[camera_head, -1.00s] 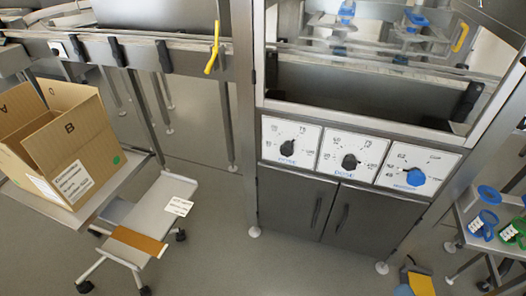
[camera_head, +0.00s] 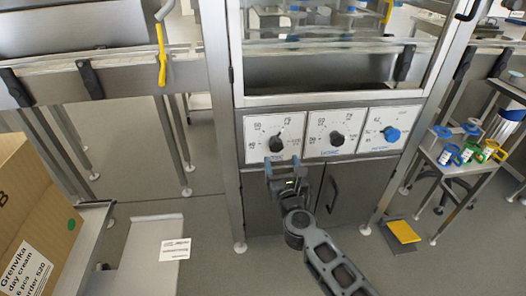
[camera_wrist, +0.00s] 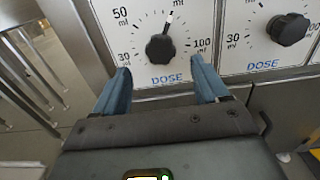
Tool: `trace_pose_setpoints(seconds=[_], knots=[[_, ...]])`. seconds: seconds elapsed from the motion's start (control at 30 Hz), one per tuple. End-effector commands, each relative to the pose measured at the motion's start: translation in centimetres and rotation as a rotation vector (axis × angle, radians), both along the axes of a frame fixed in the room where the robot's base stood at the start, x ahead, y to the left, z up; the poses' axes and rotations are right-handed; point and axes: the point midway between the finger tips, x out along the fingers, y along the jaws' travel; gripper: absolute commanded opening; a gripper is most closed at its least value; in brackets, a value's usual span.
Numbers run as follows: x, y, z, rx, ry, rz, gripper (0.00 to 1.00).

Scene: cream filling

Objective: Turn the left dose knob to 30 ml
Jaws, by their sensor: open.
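The left dose knob (camera_head: 276,144) is black and sits on a white dial plate marked "DOSE". In the wrist view the left knob (camera_wrist: 160,48) has a white pointer aimed nearly straight up, slightly right, past the 50 ml mark. The 30 mark is at lower left and 100 ml at right. My gripper (camera_head: 283,161) is in front of the cabinet just below this dial. In the wrist view its two blue fingers (camera_wrist: 160,78) are open, spread either side below the knob, with nothing between them. They appear apart from the knob.
A second black dose knob (camera_head: 337,138) sits to the right, then a blue knob (camera_head: 392,134). Cabinet doors (camera_head: 330,190) lie below the dials. A cardboard box (camera_head: 35,215) stands at left, and a side table (camera_head: 455,165) with coloured containers at right.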

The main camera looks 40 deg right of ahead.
Motion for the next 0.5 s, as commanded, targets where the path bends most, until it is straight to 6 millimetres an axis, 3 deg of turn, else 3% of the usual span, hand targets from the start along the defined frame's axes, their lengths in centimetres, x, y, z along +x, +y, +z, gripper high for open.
trace_pose_setpoints(seconds=[0.5], knots=[[5.5, -3.7, -0.1, 0.001, -0.001, -0.002, 0.73]])
